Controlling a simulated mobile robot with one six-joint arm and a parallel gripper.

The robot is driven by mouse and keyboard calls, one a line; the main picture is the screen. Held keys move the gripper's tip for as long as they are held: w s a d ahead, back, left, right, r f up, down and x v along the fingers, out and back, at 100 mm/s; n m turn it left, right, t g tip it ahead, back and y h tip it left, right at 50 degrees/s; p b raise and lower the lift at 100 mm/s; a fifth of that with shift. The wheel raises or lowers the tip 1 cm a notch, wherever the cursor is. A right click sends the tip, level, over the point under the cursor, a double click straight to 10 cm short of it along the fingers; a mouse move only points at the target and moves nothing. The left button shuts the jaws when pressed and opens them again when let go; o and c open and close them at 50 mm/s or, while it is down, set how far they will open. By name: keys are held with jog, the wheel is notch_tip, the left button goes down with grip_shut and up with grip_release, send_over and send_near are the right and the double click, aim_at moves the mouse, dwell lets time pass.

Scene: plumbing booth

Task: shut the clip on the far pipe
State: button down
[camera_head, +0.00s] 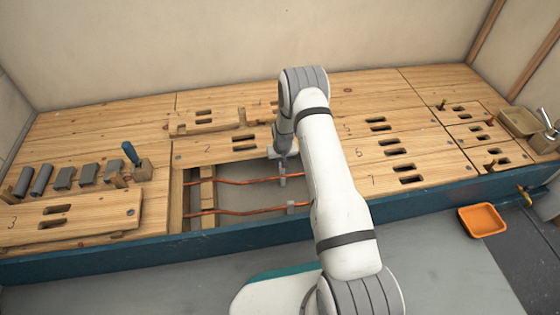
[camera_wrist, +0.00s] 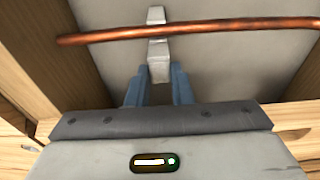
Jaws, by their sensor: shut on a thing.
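The far copper pipe (camera_head: 240,182) runs across the open floor bay. It also crosses the top of the wrist view (camera_wrist: 230,29). A grey clip (camera_wrist: 158,52) sits at this pipe, with one part above the pipe and one below it in the wrist view. My gripper (camera_wrist: 158,76) has its blue fingers on either side of the clip's lower part and is shut on it. In the head view the clip (camera_head: 282,181) shows small below my wrist, and my fingertips are hard to make out there. I cannot tell whether the clip is closed over the pipe.
The near copper pipe (camera_head: 240,212) has its own grey clip (camera_head: 291,207). Wooden boards with slots surround the bay, and a wooden joist (camera_head: 208,195) stands at its left. A blue-handled tool (camera_head: 130,152) stands at left. An orange tray (camera_head: 482,220) lies at right.

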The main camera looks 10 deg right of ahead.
jog(key=s+t, duration=0.1)
jog(key=t, duration=0.2)
jog(key=shift+s+a+r+p, duration=0.1)
jog(key=shift+s+p, duration=0.2)
jog(key=shift+s, duration=0.05)
jog(key=t, duration=0.1)
jog(key=s+t+b, duration=0.1)
jog(key=t, duration=0.1)
jog(key=shift+s+f, duration=0.1)
jog(key=shift+f, duration=0.1)
jog(key=shift+s+t+b, duration=0.3)
jog(key=shift+t+b, duration=0.2)
jog(key=shift+t, duration=0.3)
jog(key=c, duration=1.3)
grip_release()
jog(key=shift+r, duration=0.15)
jog(key=p+v, duration=0.3)
jog(key=v, duration=0.4)
jog(key=shift+s, duration=0.4)
